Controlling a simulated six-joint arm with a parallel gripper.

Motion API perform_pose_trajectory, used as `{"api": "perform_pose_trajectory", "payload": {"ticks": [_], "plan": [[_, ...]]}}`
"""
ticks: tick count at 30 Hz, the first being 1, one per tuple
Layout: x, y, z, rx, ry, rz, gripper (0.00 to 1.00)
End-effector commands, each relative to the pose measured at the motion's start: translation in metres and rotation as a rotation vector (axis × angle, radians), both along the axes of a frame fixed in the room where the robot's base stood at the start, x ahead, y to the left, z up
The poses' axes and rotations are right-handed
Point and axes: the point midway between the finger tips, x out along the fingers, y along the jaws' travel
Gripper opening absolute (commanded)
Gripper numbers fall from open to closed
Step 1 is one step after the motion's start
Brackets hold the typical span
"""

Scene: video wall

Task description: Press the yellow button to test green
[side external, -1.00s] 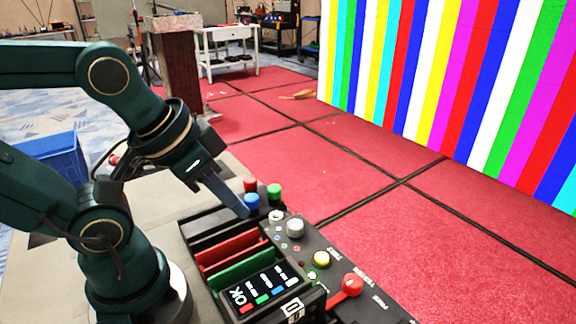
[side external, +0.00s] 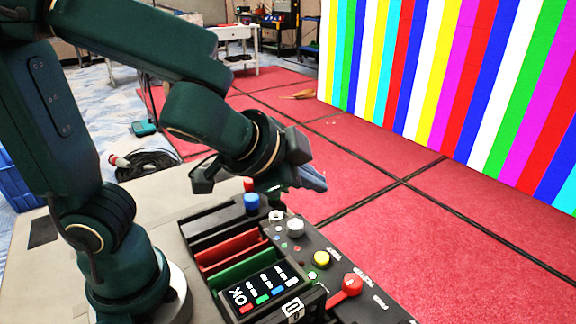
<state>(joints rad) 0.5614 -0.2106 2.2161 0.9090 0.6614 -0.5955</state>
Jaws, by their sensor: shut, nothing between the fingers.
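My gripper (side external: 318,182) is shut and empty. In the picture it is above the panel's far end, up and apart from the yellow button.
Red floor mats (side external: 440,240) lie clear to the right. A coiled cable (side external: 148,163) lies behind my arm.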

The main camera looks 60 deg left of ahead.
Motion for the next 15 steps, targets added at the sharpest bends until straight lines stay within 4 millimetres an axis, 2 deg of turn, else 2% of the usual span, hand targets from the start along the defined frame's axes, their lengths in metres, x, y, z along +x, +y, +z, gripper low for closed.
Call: {"api": "perform_pose_trajectory", "payload": {"ticks": [1,5,15], "plan": [[0.000,-0.010,-0.004,0.021,0.010,-0.043,0.00],[-0.004,-0.022,-0.011,0.038,0.032,-0.089,0.00],[-0.006,-0.024,-0.012,0.039,0.035,-0.098,0.00]]}}
